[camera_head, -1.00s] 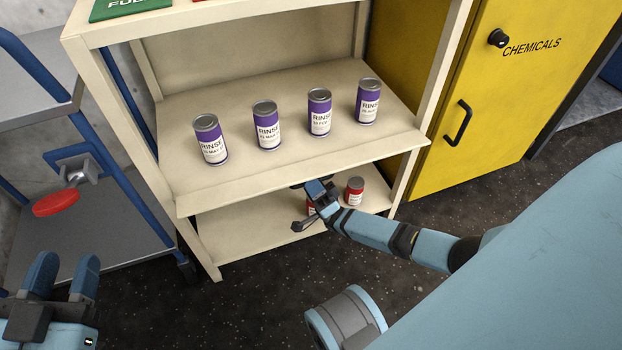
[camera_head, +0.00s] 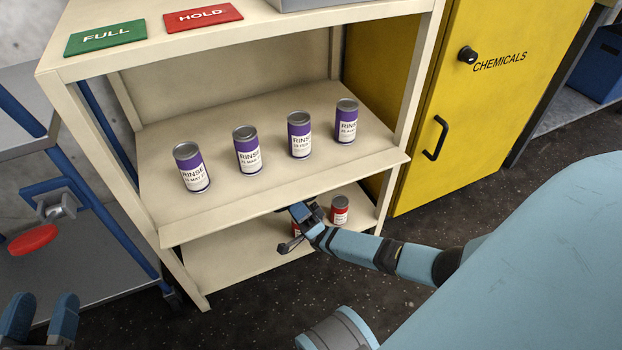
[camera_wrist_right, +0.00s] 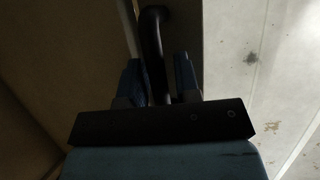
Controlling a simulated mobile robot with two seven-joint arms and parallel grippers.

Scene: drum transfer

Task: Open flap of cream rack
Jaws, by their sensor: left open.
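The cream rack (camera_head: 345,55) stands ahead in the head view. Its middle shelf has a cream front panel (camera_head: 230,222) that reaches out towards me and looks nearly level; I take this as the flap. My right gripper (camera_head: 293,212) is just under the panel's front edge. In the right wrist view a dark curved handle (camera_wrist_right: 155,35) runs between the fingers of my right gripper (camera_wrist_right: 160,75), which look closed on it. The handle is mostly hidden in the head view. My left gripper (camera_head: 40,300) is open and empty at the lower left, away from the rack.
Several purple RINSE cans, one here (camera_head: 247,150), stand on the middle shelf. A red can (camera_head: 340,210) and a partly hidden one are on the lower shelf. A yellow cabinet (camera_head: 450,110) stands right, a blue-framed cart (camera_head: 95,300) left. Dark floor in front is clear.

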